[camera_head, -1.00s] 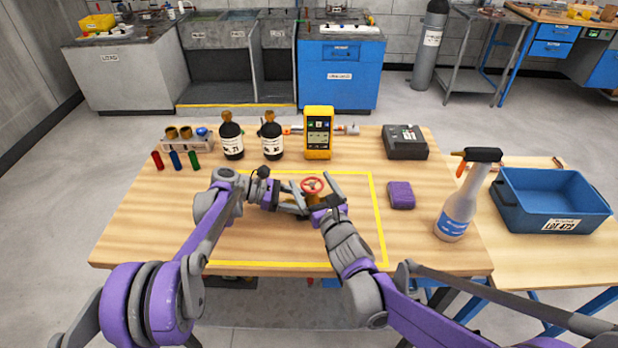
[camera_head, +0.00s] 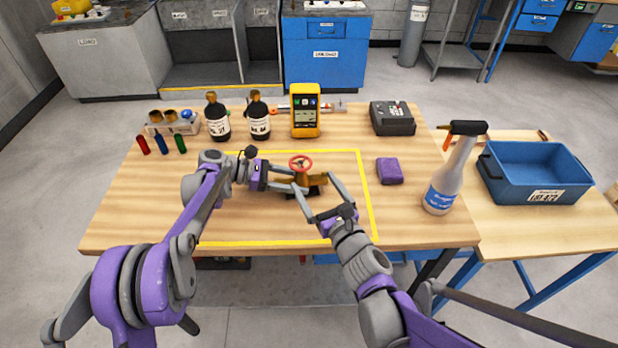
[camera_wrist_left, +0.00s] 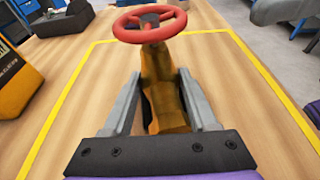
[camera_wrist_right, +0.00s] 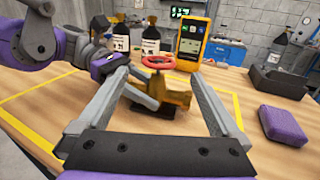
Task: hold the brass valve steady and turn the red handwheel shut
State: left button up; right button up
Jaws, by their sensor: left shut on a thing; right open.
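The brass valve (camera_head: 314,181) stands inside the yellow taped square on the wooden bench, with the red handwheel (camera_head: 301,163) on top. In the left wrist view the valve body (camera_wrist_left: 160,85) sits between my fingers below the handwheel (camera_wrist_left: 150,23). My left gripper (camera_head: 296,187) is shut on the valve body from the left. My right gripper (camera_head: 321,199) is open and empty, on the near right side of the valve. In the right wrist view the valve (camera_wrist_right: 172,97) and handwheel (camera_wrist_right: 159,62) show ahead, between and beyond my open fingers.
A purple block (camera_head: 389,171) lies right of the tape, with a spray bottle (camera_head: 455,170) nearer the right edge. Dark bottles (camera_head: 217,118), a yellow meter (camera_head: 305,112) and a black box (camera_head: 392,118) stand behind. A blue bin (camera_head: 537,173) is on the side table.

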aim_at(292, 158)
jog(key=w+n+g+y, duration=0.1)
jog(key=y, duration=0.1)
jog(key=d+n+g+y, duration=0.1)
jog(key=w+d+n+g+y, duration=0.1)
jog(key=n+y, duration=0.1)
jog(key=shift+w+d+f+y, duration=0.2)
jog(key=shift+w+f+y, duration=0.05)
jog(key=shift+w+y, duration=0.05)
jog(key=shift+a+f+g, duration=0.15)
jog(key=shift+g, duration=0.15)
jog(key=x, duration=1.1)
jog(key=shift+w+a, duration=0.2)
jog(key=shift+a, duration=0.05)
jog(key=shift+c, duration=0.2)
